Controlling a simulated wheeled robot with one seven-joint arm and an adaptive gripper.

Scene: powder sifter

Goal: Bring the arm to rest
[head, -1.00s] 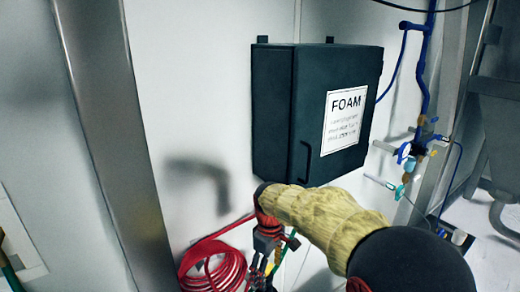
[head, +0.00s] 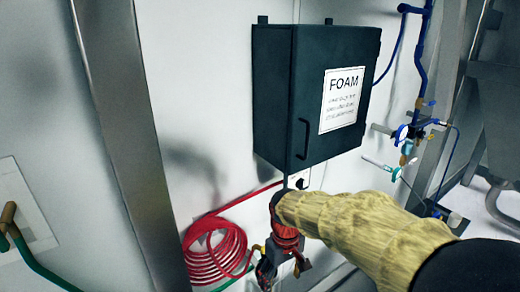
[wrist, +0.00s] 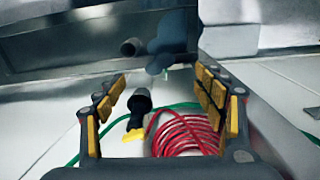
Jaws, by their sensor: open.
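My arm, in a yellow fabric sleeve, reaches in from the lower right of the head view. It bends down at its end to my gripper (head: 275,268), which hangs low in front of the white wall. In the wrist view my gripper (wrist: 160,88) is open, with its yellow-padded fingers spread apart. Nothing is held between them. A black and yellow tool (wrist: 138,108) and a red coiled hose (wrist: 185,135) show beyond the fingers, apart from them as far as I can tell.
A dark cabinet marked FOAM (head: 290,100) hangs on the wall above my gripper. The red coiled hose (head: 215,252) is left of my gripper. A metal post (head: 125,130) stands further left. Blue pipes with valves (head: 412,130) are at the right. A green hose (head: 40,268) is at lower left.

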